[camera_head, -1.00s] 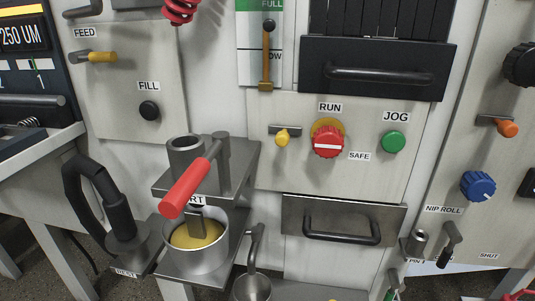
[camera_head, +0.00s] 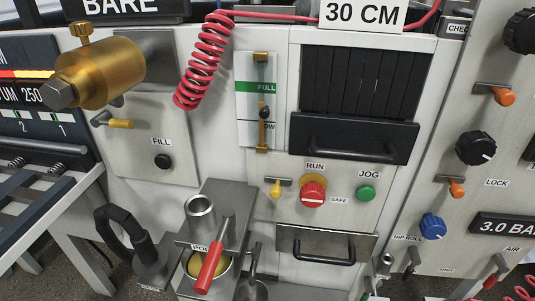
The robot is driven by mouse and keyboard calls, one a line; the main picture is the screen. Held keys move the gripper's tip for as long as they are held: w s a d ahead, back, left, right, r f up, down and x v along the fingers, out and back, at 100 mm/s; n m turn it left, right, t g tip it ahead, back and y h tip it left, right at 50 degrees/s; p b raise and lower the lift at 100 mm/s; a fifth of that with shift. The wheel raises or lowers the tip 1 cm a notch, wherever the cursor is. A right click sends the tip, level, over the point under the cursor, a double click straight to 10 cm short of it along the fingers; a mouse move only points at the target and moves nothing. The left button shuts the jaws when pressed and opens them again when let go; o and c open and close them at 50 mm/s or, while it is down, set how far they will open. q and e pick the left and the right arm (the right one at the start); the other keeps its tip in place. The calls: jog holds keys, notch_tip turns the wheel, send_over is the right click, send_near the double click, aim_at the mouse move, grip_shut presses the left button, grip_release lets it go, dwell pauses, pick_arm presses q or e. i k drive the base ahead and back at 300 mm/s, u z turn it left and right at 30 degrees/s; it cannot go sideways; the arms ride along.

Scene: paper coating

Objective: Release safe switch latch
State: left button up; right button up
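The red switch knob (camera_head: 312,194) has a white bar and sits on a yellow backing plate on the central panel. The RUN label (camera_head: 315,166) is above it and the SAFE label (camera_head: 339,200) is at its lower right. A small yellow latch (camera_head: 275,189) hangs from a dark bracket just left of the knob, apart from it. No label marks it as the safe switch latch. Neither of my grippers is in view.
A green JOG button (camera_head: 365,193) is right of the knob. Below is a drawer handle (camera_head: 323,250). A red-handled press (camera_head: 210,268) and pot stand at lower left. A red coiled hose (camera_head: 203,60) hangs above left. The space before the switch looks clear.

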aim_at(275, 192)
jog(key=z, duration=1.8)
jog(key=k, duration=1.15)
jog(key=u, duration=1.85)
jog(key=i, duration=0.5)
jog(key=z, duration=0.05)
